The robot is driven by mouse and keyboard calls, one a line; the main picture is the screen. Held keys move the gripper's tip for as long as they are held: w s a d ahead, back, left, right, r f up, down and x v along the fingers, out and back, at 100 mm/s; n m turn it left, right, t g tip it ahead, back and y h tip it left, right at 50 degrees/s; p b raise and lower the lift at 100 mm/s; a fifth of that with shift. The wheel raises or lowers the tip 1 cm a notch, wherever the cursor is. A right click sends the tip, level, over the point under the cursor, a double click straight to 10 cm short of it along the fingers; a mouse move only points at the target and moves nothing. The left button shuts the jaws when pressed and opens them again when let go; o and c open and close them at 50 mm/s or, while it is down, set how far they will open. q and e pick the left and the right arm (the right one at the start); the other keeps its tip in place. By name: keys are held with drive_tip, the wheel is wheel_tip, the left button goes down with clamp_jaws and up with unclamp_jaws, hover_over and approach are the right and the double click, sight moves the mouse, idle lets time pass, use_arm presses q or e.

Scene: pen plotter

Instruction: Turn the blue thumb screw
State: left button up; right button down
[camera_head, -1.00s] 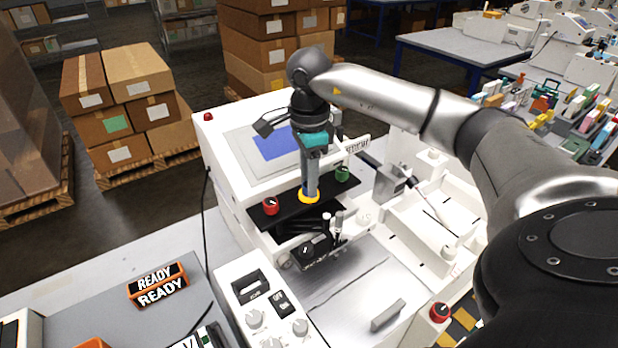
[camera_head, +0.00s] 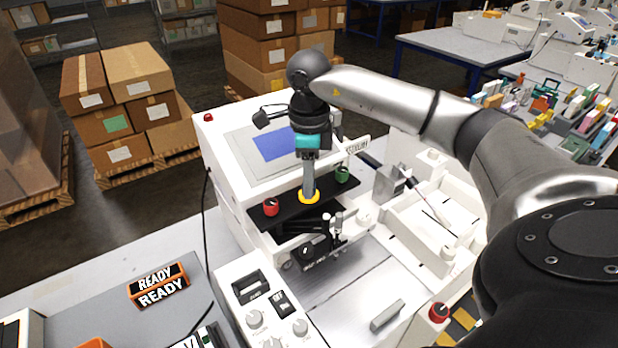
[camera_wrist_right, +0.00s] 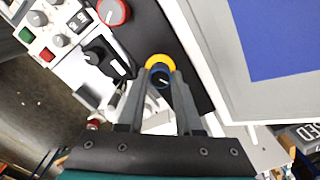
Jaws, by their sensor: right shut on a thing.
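The blue thumb screw shows in the right wrist view as a dark blue round knob (camera_wrist_right: 160,74) with a light pointer mark, inside a yellow ring (camera_wrist_right: 159,61). In the head view the yellow ring (camera_head: 309,197) sits on the black strip of the white plotter, and the knob is hidden by my fingers. My right gripper (camera_head: 309,188) points straight down onto the knob. In the right wrist view its two fingers (camera_wrist_right: 160,80) are closed on the knob from both sides. My left gripper is not in view.
A red knob (camera_head: 271,207) and a green knob (camera_head: 342,174) flank the ring on the black strip (camera_head: 290,204). The pen carriage (camera_head: 330,232) stands just in front. A control box (camera_head: 268,305) is at the front left, and a blue screen (camera_head: 273,144) is behind.

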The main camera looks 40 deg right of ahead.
drive_tip(key=m, duration=0.4)
drive_tip(key=shift+m, duration=0.4)
drive_tip(key=m+p, duration=0.1)
drive_tip(key=m, duration=0.3)
drive_tip(key=shift+m, duration=0.3)
drive_tip(key=m, duration=0.4)
drive_tip(key=shift+p, duration=0.4)
drive_tip(key=shift+m+p, duration=0.4)
drive_tip(key=shift+m, duration=2)
drive_tip(key=c, duration=0.6)
unclamp_jaws()
